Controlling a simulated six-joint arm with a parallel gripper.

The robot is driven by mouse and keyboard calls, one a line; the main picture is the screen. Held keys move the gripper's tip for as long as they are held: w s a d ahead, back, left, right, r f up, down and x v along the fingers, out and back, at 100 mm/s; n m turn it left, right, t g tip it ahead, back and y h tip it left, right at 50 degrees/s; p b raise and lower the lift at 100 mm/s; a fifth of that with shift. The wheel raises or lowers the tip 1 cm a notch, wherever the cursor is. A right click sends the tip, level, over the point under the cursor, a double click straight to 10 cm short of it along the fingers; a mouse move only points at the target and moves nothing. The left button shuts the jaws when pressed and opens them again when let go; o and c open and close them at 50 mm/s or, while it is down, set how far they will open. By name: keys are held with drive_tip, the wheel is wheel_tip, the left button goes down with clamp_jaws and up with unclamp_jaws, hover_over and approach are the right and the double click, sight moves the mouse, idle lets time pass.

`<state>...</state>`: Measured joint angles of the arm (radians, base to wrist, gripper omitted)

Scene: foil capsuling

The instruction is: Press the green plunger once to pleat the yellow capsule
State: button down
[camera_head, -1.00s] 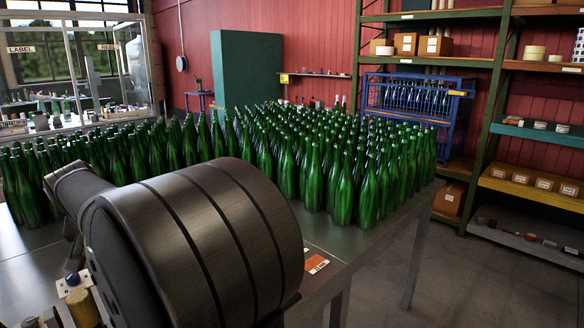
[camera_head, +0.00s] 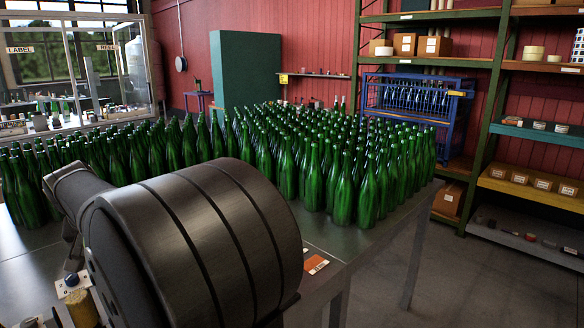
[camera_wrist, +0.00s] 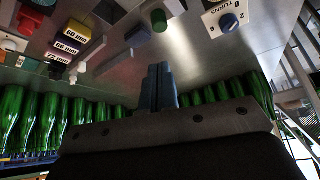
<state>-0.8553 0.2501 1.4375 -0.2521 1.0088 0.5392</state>
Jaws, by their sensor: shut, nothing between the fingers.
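In the wrist view my gripper (camera_wrist: 158,88) shows as two blue-grey fingers close together, shut and empty, over the steel table. My arm hides the gripper in the head view.
Rows of green bottles (camera_head: 310,170) crowd the steel table. An orange-and-white card (camera_head: 316,264) lies at the table's front edge.

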idle(0.6)
drive_tip(key=w+a+f+m+y, duration=0.3)
drive_tip(key=w+f+y, duration=0.1)
drive_tip(key=w, duration=0.4)
drive_tip(key=shift+w+f+y, duration=0.15)
drive_tip(key=shift+f+y, duration=0.1)
drive_tip(key=shift+y, duration=0.25)
drive_tip(key=shift+f, duration=4.45)
drive_tip(key=shift+f, duration=0.1)
drive_tip(key=shift+f, duration=0.3)
